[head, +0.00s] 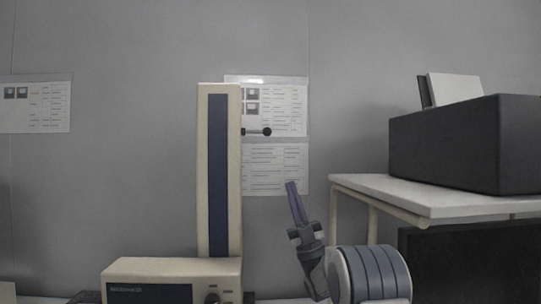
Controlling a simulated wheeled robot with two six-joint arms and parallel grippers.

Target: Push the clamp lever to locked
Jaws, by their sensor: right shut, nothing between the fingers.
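A tall cream column (233,180) with a dark blue front strip rises from a cream machine base (150,266). A short lever (257,132) with a black round knob sticks out to the right from the column's upper right side, about level; it looks like the clamp lever. My right gripper (292,187) is shut and empty, pointing up, below and to the right of the knob in the picture and apart from it. The depth gap between them is hard to tell. My left gripper is not in view.
A white-topped table (430,200) at the right bears a dark grey box (460,145) with a white panel (454,87) above it. Printed sheets (275,170) hang on the grey wall behind the column. The space between the column and table looks open apart from my arm.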

